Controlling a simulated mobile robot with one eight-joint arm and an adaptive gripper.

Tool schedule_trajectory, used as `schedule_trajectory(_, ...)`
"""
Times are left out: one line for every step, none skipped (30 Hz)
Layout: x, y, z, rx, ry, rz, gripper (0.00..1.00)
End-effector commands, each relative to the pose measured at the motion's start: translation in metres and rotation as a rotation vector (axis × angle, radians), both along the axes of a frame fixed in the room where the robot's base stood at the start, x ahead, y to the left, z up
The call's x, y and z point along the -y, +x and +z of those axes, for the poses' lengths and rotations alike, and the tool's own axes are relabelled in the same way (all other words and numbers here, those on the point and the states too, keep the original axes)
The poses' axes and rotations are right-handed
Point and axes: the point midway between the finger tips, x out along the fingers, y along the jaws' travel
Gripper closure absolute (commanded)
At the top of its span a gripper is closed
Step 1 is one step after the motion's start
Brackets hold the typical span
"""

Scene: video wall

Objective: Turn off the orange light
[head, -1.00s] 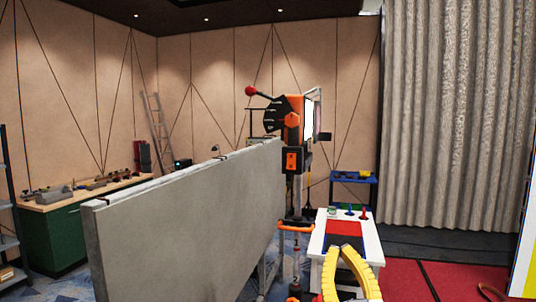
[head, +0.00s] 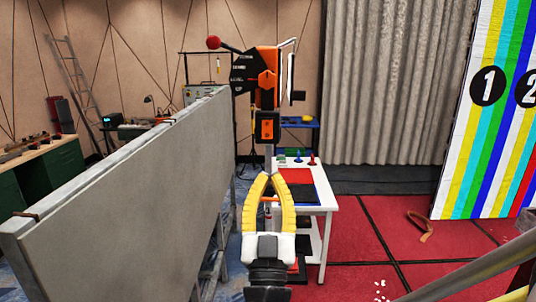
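A tall lamp (head: 264,78) with orange and black housing stands upright at the centre of the head view. It has a red-knobbed lever (head: 214,43) on its left and white flaps on its right. Below its head is a black box with an orange face (head: 267,126), on the lamp's pole. My gripper (head: 268,177) has yellow fingers that bow outward, with their tips close together and nothing held between them. It is in front of and below the box, apart from it as far as I can see. The lower pole is partly hidden behind my gripper.
A long grey panel (head: 130,200) stands close on the left. A white table (head: 326,196) with small coloured pieces stands behind my gripper to the right. Red floor (head: 380,235) on the right is largely open, with a strap (head: 420,226) lying there. A striped wall (head: 480,120) stands far right.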

Motion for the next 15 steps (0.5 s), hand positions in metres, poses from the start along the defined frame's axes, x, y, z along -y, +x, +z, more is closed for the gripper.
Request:
schedule_trajectory(0.001,0.005,0.005,0.000,-0.001,-0.002,1.00)
schedule_trajectory(0.001,0.008,0.008,0.000,0.000,-0.003,1.00)
schedule_trajectory(0.002,0.014,0.012,0.000,0.000,-0.004,1.00)
schedule_trajectory(0.002,0.019,0.016,0.000,0.000,-0.004,1.00)
schedule_trajectory(0.002,0.023,0.019,0.000,-0.001,-0.003,1.00)
schedule_trajectory(0.002,0.030,0.024,0.000,-0.002,-0.003,1.00)
schedule_trajectory(0.002,0.036,0.029,-0.001,0.000,-0.003,1.00)
schedule_trajectory(0.003,0.041,0.033,0.000,0.000,-0.004,1.00)
schedule_trajectory(0.003,0.048,0.038,0.000,0.000,-0.003,1.00)
schedule_trajectory(0.003,0.053,0.042,0.000,0.000,-0.003,1.00)
schedule_trajectory(0.003,0.059,0.046,0.000,0.000,-0.003,1.00)
schedule_trajectory(0.003,0.065,0.050,-0.001,-0.001,-0.002,1.00)
schedule_trajectory(0.003,0.070,0.054,-0.001,-0.001,-0.002,1.00)
schedule_trajectory(0.003,0.075,0.057,-0.001,0.000,-0.001,1.00)
schedule_trajectory(0.003,0.082,0.058,-0.001,0.000,-0.001,1.00)
